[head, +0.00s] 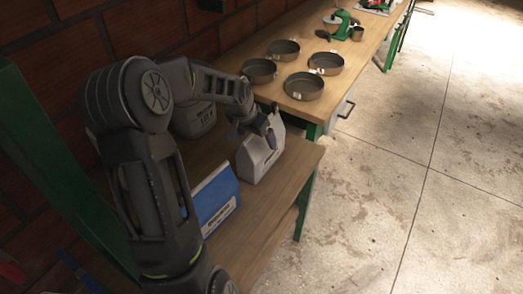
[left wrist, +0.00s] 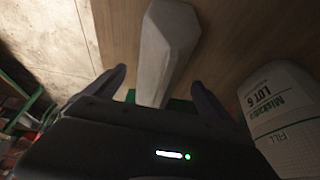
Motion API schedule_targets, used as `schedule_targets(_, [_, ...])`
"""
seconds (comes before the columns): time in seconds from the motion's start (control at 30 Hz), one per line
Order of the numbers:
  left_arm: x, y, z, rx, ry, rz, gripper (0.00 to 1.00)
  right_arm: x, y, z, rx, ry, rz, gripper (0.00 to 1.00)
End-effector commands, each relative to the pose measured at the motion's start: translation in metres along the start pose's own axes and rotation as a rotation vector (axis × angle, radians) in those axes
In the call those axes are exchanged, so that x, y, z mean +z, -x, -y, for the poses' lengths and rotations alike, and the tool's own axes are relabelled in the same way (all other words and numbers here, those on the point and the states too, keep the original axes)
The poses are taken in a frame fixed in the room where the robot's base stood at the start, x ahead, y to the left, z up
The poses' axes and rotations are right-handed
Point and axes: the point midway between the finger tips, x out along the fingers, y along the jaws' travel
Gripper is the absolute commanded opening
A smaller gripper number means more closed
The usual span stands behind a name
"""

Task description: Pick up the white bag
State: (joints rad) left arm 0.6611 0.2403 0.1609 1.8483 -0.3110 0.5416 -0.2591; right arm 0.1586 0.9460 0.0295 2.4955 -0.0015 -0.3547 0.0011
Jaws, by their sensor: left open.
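The white bag (head: 258,160) stands upright on the lower wooden bench, near the end of the higher table. My left gripper (head: 262,128) is open at its top, coming in from the left and covering part of it. In the left wrist view the white bag (left wrist: 166,50) lies between the two spread fingers of my left gripper (left wrist: 160,88), with gaps on both sides. I cannot tell whether a finger touches it. My right gripper is not in view.
A blue and white package (head: 214,200) stands on the bench nearer me. A grey-white labelled bag (head: 195,120) is partly behind my arm; a "LOT 6" bag (left wrist: 280,115) shows in the wrist view. Round pans (head: 304,86) sit on the higher table. Open floor lies right.

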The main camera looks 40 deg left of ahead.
Motion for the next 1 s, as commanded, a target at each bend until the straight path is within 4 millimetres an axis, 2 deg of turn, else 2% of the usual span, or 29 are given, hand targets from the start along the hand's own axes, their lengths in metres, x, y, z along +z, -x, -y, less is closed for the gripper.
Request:
schedule_targets(0.03, [0.002, -0.014, -0.001, 0.001, 0.0, 0.001, 0.94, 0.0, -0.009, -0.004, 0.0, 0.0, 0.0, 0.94])
schedule_targets(0.2, [0.001, -0.034, -0.001, 0.0, 0.0, 0.001, 0.94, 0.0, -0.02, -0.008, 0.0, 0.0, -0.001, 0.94])
schedule_targets(0.87, [-0.001, -0.035, -0.001, 0.0, 0.001, 0.0, 0.94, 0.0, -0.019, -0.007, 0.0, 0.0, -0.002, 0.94])
schedule_targets(1.0, [-0.001, -0.035, -0.001, 0.0, 0.001, 0.0, 0.82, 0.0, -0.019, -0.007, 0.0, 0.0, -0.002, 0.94])
